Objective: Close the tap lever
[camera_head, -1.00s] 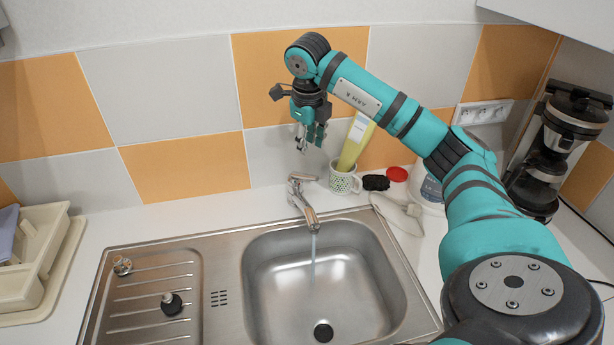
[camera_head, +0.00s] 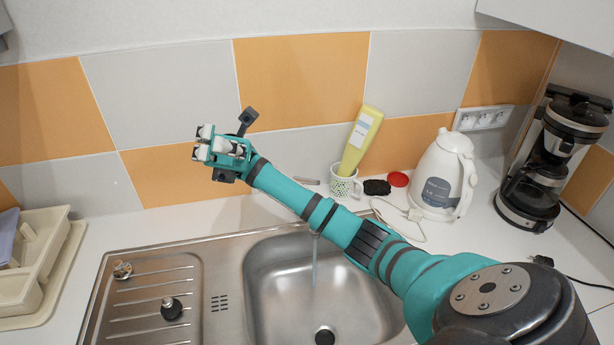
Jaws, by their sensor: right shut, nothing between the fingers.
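The tap is mostly hidden behind my right forearm. The tip of its lever (camera_head: 307,181) shows just above the arm. A thin stream of water (camera_head: 314,262) falls below the arm into the steel sink (camera_head: 262,285). My right gripper (camera_head: 203,143) is shut and empty, in front of the wall tiles, up and to the left of the tap. It is apart from the lever, and my arm crosses the view in front of the tap. My left gripper is not in view.
A patterned mug (camera_head: 344,187) with a yellow bottle (camera_head: 361,140) stands right of the tap. A white kettle (camera_head: 442,178) and a coffee maker (camera_head: 541,165) stand farther right. A dish rack (camera_head: 45,265) is at the left. A stopper (camera_head: 171,308) lies on the drainboard.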

